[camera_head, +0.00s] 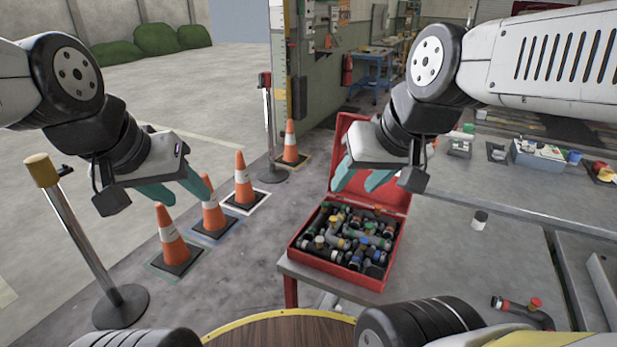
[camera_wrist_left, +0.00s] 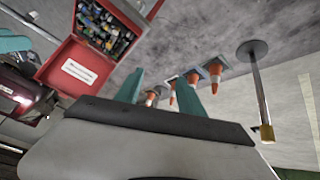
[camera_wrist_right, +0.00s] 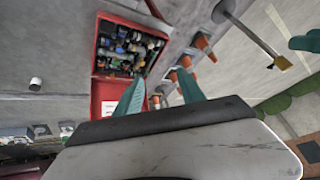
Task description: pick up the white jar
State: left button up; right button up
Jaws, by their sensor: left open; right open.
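A small white jar (camera_head: 479,220) with a dark top stands upright on the grey metal table, right of the red toolbox. It also shows in the right wrist view (camera_wrist_right: 36,84), at the far left. My right gripper (camera_head: 364,184) is open and empty above the open toolbox, up and to the left of the jar. It also shows in the right wrist view (camera_wrist_right: 160,95). My left gripper (camera_head: 178,197) is open and empty over the floor near the cones, far left of the table. It also shows in the left wrist view (camera_wrist_left: 168,88).
The open red toolbox (camera_head: 297,251) is full of dark tubes with coloured caps. Bare table surface (camera_head: 450,262) surrounds the jar. Orange cones (camera_head: 170,235) and a post (camera_head: 75,228) stand at left.

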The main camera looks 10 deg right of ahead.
aim_at(480, 217)
jog(key=z, duration=0.4)
jog(key=l+z, duration=0.1)
jog(key=z, duration=0.3)
jog(key=i+z, duration=0.1)
jog(key=z, duration=0.3)
jog(key=l+z, duration=0.1)
jog(key=z, duration=0.3)
jog(key=i+l+u, duration=0.15)
jog(key=l+u, duration=0.2)
jog(key=i+l+u, duration=0.1)
jog(key=l+u, duration=0.2)
jog(key=i+l+u, duration=0.1)
jog(key=l+u, duration=0.25)
